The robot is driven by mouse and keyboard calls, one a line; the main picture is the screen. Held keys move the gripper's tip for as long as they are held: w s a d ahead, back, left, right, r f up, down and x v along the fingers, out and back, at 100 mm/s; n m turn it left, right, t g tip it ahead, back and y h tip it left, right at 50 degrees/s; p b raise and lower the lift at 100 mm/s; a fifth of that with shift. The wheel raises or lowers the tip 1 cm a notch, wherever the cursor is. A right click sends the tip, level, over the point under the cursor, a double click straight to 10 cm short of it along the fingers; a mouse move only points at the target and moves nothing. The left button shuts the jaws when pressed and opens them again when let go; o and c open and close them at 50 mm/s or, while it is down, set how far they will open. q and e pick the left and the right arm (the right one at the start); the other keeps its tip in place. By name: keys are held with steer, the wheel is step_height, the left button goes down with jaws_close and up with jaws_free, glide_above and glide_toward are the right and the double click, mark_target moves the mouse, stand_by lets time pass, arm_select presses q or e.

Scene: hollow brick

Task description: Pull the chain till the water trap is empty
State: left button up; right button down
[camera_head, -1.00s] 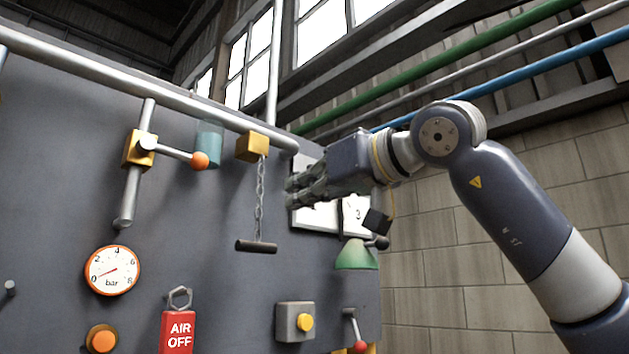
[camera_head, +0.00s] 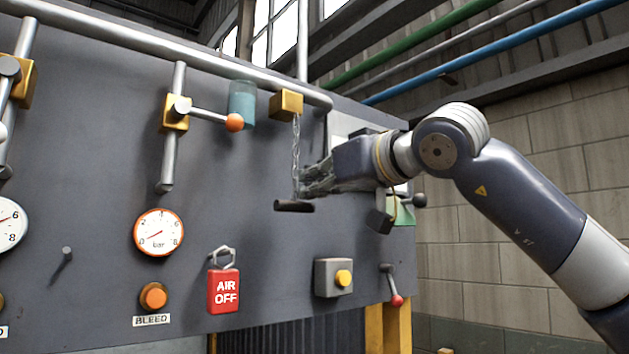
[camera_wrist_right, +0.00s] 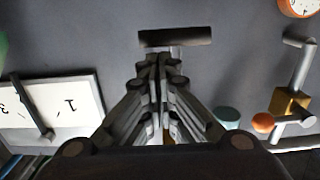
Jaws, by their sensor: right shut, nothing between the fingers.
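The chain (camera_head: 296,150) hangs from a yellow block (camera_head: 286,104) under the top pipe and ends in a dark bar handle (camera_head: 294,206). A teal translucent cup (camera_head: 242,103), perhaps the water trap, is left of the block; its fill level is unclear. My right gripper (camera_head: 308,184) is shut and empty, close to the right of the lower chain, just above the handle. In the right wrist view the handle (camera_wrist_right: 175,37) lies just beyond the shut fingertips (camera_wrist_right: 160,60), and the chain is mostly hidden behind the fingers. My left gripper is not in view.
An orange-tipped lever (camera_head: 234,122), a gauge (camera_head: 158,232), a red AIR OFF tag (camera_head: 224,290) and a yellow button box (camera_head: 334,278) are on the grey panel. A red-tipped lever (camera_head: 396,298) is at lower right.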

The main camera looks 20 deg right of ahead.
mark_target(306, 207)
arm_select(q)
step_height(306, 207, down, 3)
steer(key=b, duration=0.3)
arm_select(e)
step_height(306, 207, down, 5)
steer(key=shift+r, duration=0.15)
stand_by(1.2)
steer(key=shift+s+r+p, duration=0.1)
steer(key=shift+r+p, duration=0.35)
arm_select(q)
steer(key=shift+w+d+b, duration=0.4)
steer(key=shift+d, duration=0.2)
arm_select(e)
steer(key=s+d+r, duration=0.1)
steer(key=s+d, duration=0.1)
steer(key=s, duration=0.3)
steer(key=s+d+r, duration=0.2)
steer(key=s, duration=0.3)
steer(key=shift+r, duration=0.3)
steer(key=shift+a, duration=0.1)
